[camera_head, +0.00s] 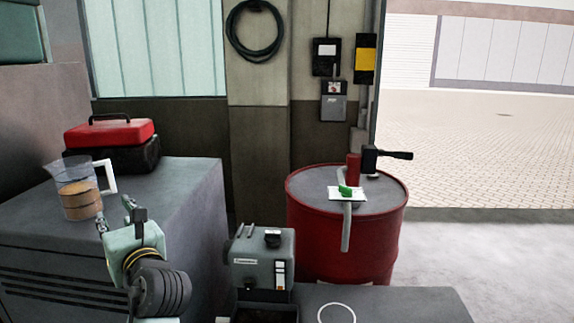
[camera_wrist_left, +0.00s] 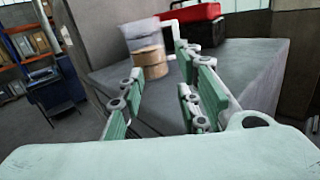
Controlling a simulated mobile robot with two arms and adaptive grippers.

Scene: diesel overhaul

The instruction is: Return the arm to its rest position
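My left gripper (camera_head: 117,213) is at the lower left of the head view, in front of the grey cabinet. In the left wrist view its two green fingers (camera_wrist_left: 160,88) are spread apart with nothing between them. A clear jug (camera_head: 77,201) with a white handle and brown contents stands upright on the cabinet, just beyond and left of the gripper. It also shows past the fingertips in the left wrist view (camera_wrist_left: 150,62). My right gripper is not in view.
The grey cabinet (camera_head: 190,190) also carries a red and black toolbox (camera_head: 110,133). A grey machine (camera_head: 262,258) stands right of the gripper. A red drum (camera_head: 345,245) with a pump and a green-marked white item stands behind. A low grey surface (camera_head: 400,305) bears a white ring.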

